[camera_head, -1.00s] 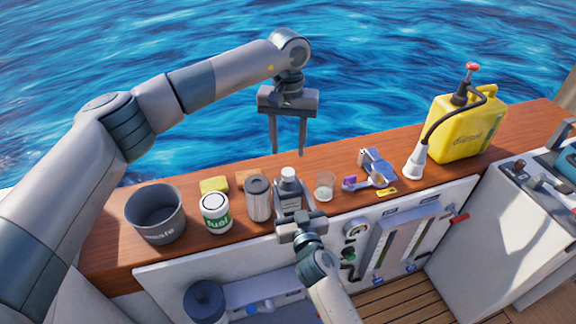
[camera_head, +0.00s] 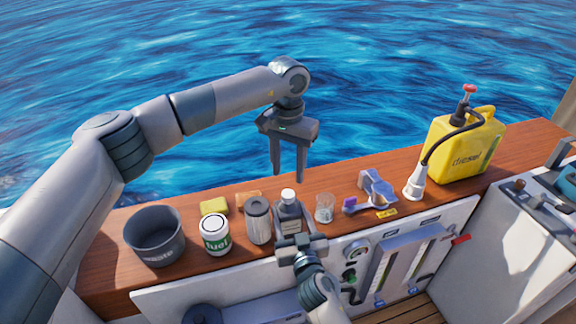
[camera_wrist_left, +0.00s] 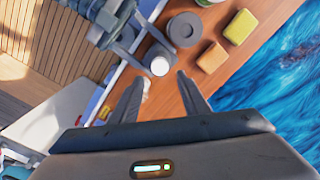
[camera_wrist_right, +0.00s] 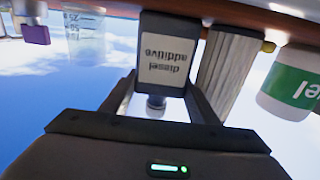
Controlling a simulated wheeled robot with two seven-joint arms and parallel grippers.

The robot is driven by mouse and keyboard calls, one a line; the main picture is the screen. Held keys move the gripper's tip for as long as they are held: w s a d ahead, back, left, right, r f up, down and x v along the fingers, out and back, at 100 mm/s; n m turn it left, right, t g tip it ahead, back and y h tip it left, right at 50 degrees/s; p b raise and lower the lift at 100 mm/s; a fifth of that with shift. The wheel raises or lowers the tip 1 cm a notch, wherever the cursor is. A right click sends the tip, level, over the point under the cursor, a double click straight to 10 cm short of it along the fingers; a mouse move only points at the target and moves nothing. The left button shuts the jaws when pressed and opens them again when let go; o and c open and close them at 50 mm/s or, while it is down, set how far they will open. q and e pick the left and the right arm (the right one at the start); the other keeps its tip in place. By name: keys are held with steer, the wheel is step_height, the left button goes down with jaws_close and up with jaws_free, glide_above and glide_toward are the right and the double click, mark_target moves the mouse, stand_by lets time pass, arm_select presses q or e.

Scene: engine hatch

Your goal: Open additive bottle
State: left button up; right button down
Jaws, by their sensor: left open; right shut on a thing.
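The diesel additive bottle (camera_head: 289,215) is dark grey with a light label and a white cap (camera_head: 288,195). It stands upright on the wooden shelf. My right gripper (camera_head: 297,236) is shut on the bottle's body from the front; the right wrist view shows the labelled bottle (camera_wrist_right: 164,62) between its fingers. My left gripper (camera_head: 288,178) is open and empty, above and behind the bottle, fingers pointing down. In the left wrist view the white cap (camera_wrist_left: 160,67) lies beyond the left fingertips (camera_wrist_left: 160,82), apart from them.
On the wooden shelf (camera_head: 110,270) stand a dark waste bucket (camera_head: 154,240), a fuel can (camera_head: 215,236), a grey filter (camera_head: 258,222), a small beaker (camera_head: 325,210) and a yellow diesel canister (camera_head: 465,148). A yellow sponge (camera_head: 213,206) lies behind the can. Water is beyond the shelf.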

mark_target(288, 193)
arm_select(q)
steer(key=shift+f, duration=3.65)
jaws_close()
